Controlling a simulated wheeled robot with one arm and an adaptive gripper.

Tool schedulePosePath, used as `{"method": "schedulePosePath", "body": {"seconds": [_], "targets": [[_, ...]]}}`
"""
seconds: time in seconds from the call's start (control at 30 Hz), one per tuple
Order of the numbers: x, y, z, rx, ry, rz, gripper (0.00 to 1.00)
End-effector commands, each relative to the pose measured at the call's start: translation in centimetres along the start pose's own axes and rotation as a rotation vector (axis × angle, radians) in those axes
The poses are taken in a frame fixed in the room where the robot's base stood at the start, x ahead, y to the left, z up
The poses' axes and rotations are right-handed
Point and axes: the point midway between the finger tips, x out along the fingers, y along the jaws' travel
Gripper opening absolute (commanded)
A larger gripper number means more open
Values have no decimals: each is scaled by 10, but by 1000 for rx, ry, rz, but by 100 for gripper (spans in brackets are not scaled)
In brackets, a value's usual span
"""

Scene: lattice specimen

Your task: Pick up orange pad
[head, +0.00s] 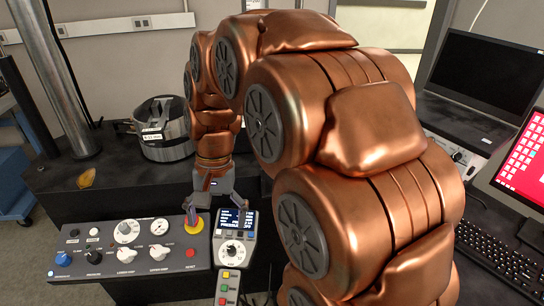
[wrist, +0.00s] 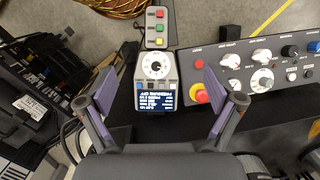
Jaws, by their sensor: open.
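A small orange, rounded, flat piece (head: 87,178), which looks like the orange pad, lies on the black bench top at the left in the head view. My gripper (head: 216,208) points down, well to the right of the pad, over the control gear. In the wrist view my gripper (wrist: 158,90) has its two fingers wide apart with nothing held between them. Below and between them is a small display unit.
A grey control panel (head: 126,258) with knobs and a yellow-red emergency button (head: 194,224) stands beside the display unit (head: 233,238). A metal cylinder fixture (head: 165,130) stands behind the pad, and a steel column (head: 42,75) rises at left. A laptop (head: 490,75) is at right.

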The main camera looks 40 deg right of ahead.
Motion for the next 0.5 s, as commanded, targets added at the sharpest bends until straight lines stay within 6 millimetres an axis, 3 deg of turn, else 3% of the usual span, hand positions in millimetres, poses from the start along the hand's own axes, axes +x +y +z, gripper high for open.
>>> {"method": "schedulePosePath", "body": {"seconds": [0.03, 0.27, 0.5], "targets": [[-7, -2, -20, 76, -2, -21, 92], [-32, 3, -100, 411, -22, -107, 92], [-51, 33, -185, 760, -49, -199, 92]]}}
